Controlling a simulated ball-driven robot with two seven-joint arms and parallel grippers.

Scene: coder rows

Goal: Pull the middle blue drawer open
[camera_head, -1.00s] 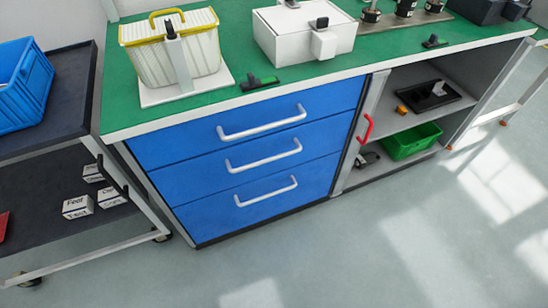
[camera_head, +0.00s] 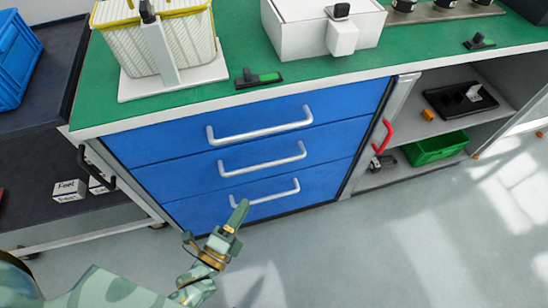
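The blue drawer unit under the green worktop has three drawers, all flush and shut. The middle blue drawer (camera_head: 185,177) has a white bar handle (camera_head: 265,165) across its front. My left gripper (camera_head: 240,213), pale green with gold parts, is at the bottom of the view. It shows in front of the bottom drawer, its tip beside the left end of the bottom handle (camera_head: 270,198) in the picture and below the middle handle. It touches no handle that I can make out. Its fingers overlap, so their opening is unclear. My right gripper is not in view.
A red-handled open door (camera_head: 385,137) stands right of the drawers, by shelves with a green crate (camera_head: 435,149). A dark cart (camera_head: 40,165) stands at the left. The floor (camera_head: 370,245) in front is clear.

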